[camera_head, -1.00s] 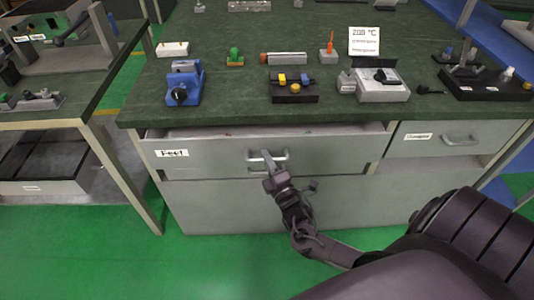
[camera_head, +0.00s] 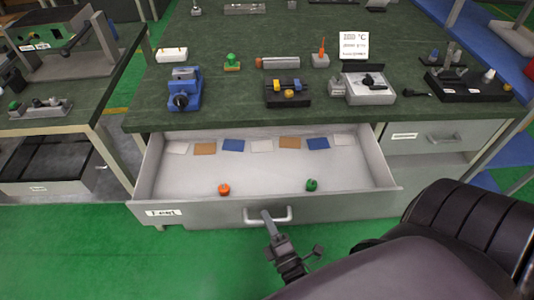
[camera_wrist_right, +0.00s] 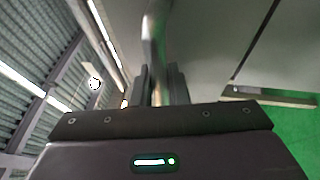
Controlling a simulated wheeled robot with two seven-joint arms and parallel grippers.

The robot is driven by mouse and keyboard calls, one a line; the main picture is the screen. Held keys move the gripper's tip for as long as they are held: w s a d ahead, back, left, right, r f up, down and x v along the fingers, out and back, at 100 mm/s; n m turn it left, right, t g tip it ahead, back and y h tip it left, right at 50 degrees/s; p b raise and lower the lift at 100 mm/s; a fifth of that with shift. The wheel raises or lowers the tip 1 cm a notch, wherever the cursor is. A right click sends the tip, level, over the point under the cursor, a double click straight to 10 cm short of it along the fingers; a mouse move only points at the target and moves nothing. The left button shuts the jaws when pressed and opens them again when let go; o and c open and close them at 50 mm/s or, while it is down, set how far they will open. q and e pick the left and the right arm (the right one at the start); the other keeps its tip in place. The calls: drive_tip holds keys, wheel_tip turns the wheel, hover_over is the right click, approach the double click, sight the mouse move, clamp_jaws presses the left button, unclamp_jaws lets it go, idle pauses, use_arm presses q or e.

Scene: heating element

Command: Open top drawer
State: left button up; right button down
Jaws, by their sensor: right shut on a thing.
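The top drawer (camera_head: 345,205) of the workbench is pulled well out, and its inside shows in the head view. It has a light metal bar handle (camera_head: 284,219) on its front and a white label at the left. In the right wrist view the handle bar (camera_wrist_right: 154,50) runs between the two fingers (camera_wrist_right: 162,85). My left gripper is not in view.
Inside the drawer lie an orange knob (camera_head: 223,189), a green knob (camera_head: 312,185) and a row of coloured cards. A closed drawer (camera_head: 430,137) is at the right. Tools, including a blue vise (camera_head: 184,90), stand on the green benchtop (camera_head: 220,115). Green floor is clear at the front left.

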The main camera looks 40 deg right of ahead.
drive_tip(key=shift+s+a, duration=0.15)
drive_tip(key=shift+s, duration=0.05)
drive_tip(key=c, duration=1.4)
unclamp_jaws()
drive_tip(key=b+v, duration=0.1)
drive_tip(key=v, duration=0.6)
drive_tip(key=shift+s, duration=0.4)
drive_tip(key=shift+f, duration=0.15)
